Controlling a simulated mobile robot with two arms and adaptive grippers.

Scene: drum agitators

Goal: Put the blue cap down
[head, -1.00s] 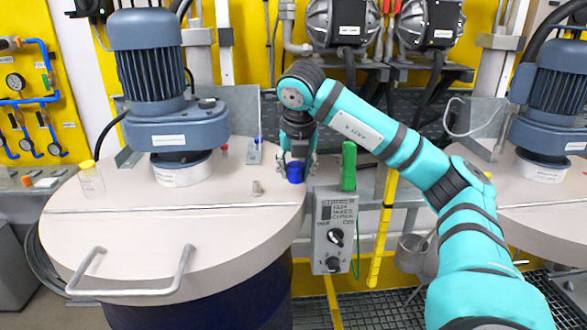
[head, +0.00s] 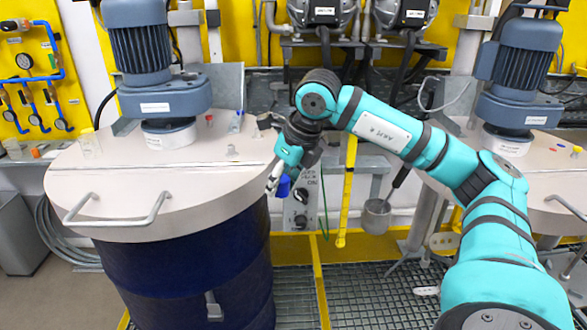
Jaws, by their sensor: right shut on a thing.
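The blue cap (head: 283,187) is in my right gripper (head: 277,181), which is shut on it. The gripper tilts down and to the left, with the cap at its tip. The cap appears beside the right edge of the left drum's pale lid (head: 200,188), in front of the grey control box (head: 299,216). I see no surface touching the cap from below. The gripper and wrist cover part of the control box. My left gripper is not in view.
On the left lid stand a yellow-capped bottle (head: 89,142), a blue motor (head: 142,55), a small grey piece (head: 232,151) and a handle (head: 118,210). The lid's front is mostly clear. A steel cup (head: 376,216) hangs right of the yellow post (head: 347,190).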

